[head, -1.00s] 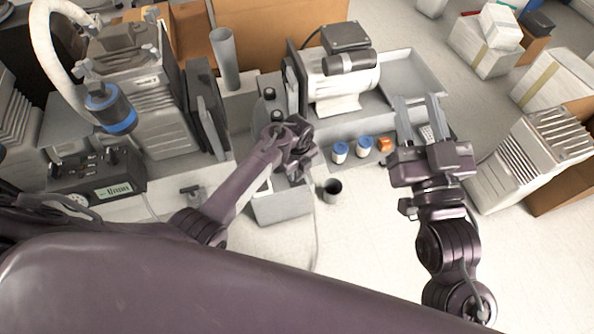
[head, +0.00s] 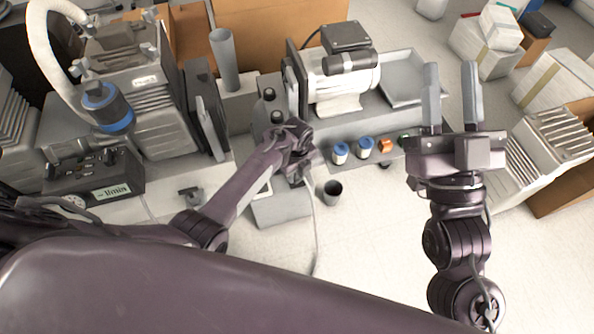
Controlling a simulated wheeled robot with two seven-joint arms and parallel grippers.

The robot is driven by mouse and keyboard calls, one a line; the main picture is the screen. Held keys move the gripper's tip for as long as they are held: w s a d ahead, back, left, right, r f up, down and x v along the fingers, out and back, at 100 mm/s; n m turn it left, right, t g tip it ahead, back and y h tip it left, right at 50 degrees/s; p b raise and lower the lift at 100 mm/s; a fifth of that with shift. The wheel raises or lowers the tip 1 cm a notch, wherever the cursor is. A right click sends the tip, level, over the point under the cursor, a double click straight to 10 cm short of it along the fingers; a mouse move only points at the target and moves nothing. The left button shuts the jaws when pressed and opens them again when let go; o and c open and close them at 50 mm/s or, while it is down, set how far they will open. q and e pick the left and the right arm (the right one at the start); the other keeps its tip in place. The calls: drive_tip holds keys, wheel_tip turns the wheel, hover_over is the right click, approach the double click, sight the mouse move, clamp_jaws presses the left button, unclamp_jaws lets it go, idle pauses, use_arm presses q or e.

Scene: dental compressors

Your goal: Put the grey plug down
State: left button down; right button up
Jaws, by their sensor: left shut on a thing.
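My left gripper (head: 301,166) is over the grey box (head: 282,210) near the middle of the head view. It is shut on what appears to be the grey plug, mostly hidden by the fingers. A thin grey cable (head: 314,235) hangs down from beside the gripper and runs along the pale surface. Whether the plug touches the box cannot be told. My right gripper (head: 452,95) is open and empty at the right, its two long grey fingers apart and pointing away.
A dark cup (head: 333,189) stands right of the grey box. Blue-capped jars (head: 341,152) and an orange item (head: 386,146) stand below the motor unit (head: 340,80). Cartons (head: 555,80) lie at the right. The pale surface in front is mostly clear.

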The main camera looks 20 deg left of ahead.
use_arm(q)
drive_tip(key=shift+f, duration=0.1)
use_arm(e)
drive_tip(key=shift+s+r, duration=0.15)
drive_tip(key=shift+r, duration=0.05)
use_arm(q)
drive_tip(key=shift+f, duration=0.3)
drive_tip(key=c, duration=0.9)
unclamp_jaws()
drive_tip(key=shift+c, duration=0.2)
use_arm(e)
drive_tip(key=shift+s+d+r+t+y, duration=0.15)
drive_tip(key=shift+s+r+t, duration=0.15)
drive_tip(key=shift+r, duration=0.2)
drive_tip(key=shift+s+d+r+t+y, duration=0.15)
drive_tip(key=shift+s+r+t, duration=0.15)
drive_tip(key=shift+r, duration=0.2)
use_arm(q)
drive_tip(key=shift+s, duration=0.1)
